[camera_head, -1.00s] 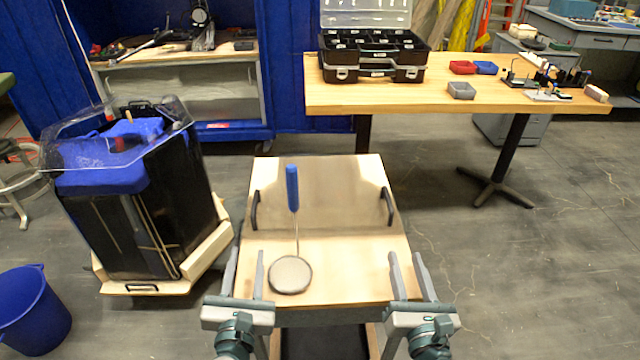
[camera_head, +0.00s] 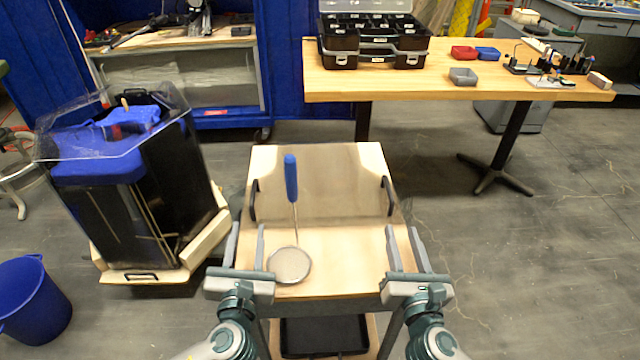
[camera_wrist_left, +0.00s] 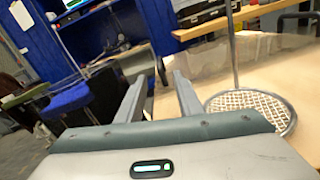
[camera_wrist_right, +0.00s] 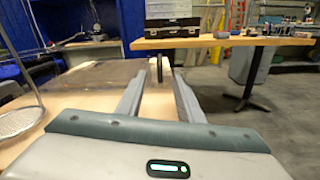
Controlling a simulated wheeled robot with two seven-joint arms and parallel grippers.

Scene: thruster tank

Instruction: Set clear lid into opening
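A see-through brownish panel, which looks like the clear lid (camera_head: 335,198), lies on a pale wooden cart top (camera_head: 345,270). It has a black handle at its left side (camera_head: 253,199) and another at its right side (camera_head: 387,195). A black tank (camera_head: 95,215) stands at the left, with blue foam and a clear angular rim (camera_head: 60,140) on top; its opening is not plainly visible. My left gripper (camera_head: 248,232) is open and empty at the cart's near left. My right gripper (camera_head: 403,232) is open and empty at the near right, its fingers towards the right handle (camera_wrist_right: 155,68).
A mesh skimmer (camera_head: 290,264) with a blue handle is on the cart, close to my left gripper. A blue bucket (camera_head: 35,300) stands at lower left. A wooden table (camera_head: 400,88) with a black toolbox (camera_head: 372,45) is behind. Floor to the right is clear.

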